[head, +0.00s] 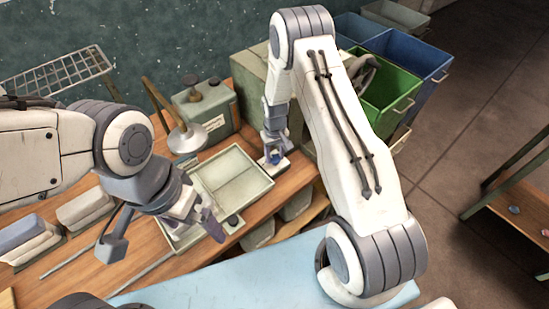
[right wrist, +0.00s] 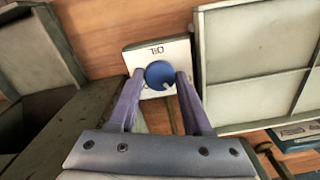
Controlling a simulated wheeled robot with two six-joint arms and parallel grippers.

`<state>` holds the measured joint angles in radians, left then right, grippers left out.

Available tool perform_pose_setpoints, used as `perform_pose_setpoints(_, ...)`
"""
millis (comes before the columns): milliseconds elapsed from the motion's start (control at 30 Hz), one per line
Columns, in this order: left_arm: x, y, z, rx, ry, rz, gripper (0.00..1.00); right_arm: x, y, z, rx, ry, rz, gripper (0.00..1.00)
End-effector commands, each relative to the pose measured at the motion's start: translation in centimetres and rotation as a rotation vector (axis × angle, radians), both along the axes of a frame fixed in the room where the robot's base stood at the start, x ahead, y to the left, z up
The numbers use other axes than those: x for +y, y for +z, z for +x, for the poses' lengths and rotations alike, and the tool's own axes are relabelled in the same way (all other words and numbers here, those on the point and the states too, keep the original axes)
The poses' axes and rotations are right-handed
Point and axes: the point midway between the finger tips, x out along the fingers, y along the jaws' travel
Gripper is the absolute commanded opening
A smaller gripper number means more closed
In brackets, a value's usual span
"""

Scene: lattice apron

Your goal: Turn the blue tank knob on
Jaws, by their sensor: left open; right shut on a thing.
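The blue tank knob (right wrist: 158,72) sits on a small white plate (right wrist: 172,52) with dark lettering, on the wooden bench. My right gripper (right wrist: 160,78) is shut on the knob, one finger on each side. In the head view the knob (head: 275,157) shows small under my right gripper (head: 272,148), partly hidden by it. My left gripper (head: 207,217) is open and empty over the front of the bench, apart from the knob.
A pale divided tray (head: 232,178) lies just left of the knob. A grey-green tank (head: 208,108) and a funnel-like lamp shape (head: 187,138) stand behind. Green (head: 392,92) and blue (head: 418,58) bins are at the back right. A light blue surface (head: 240,283) is in front.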

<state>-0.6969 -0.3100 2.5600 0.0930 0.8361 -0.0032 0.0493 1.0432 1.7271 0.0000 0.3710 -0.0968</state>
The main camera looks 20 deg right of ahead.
Motion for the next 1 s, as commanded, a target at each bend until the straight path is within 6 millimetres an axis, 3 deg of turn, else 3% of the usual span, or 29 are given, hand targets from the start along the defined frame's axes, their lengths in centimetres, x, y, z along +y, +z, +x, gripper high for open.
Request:
perform_pose_setpoints(300, 0.0, -2.4, 0.0, 0.0, 0.004, 0.0, 1.0, 0.0, -0.2, 0.0, 0.0, -0.302, 0.0, 0.0)
perform_pose_setpoints(1000, 0.0, -5.5, 0.0, 0.0, 0.005, 0.0, 1.0, 0.0, -0.1, -0.1, 0.002, -0.957, -0.001, 0.0)
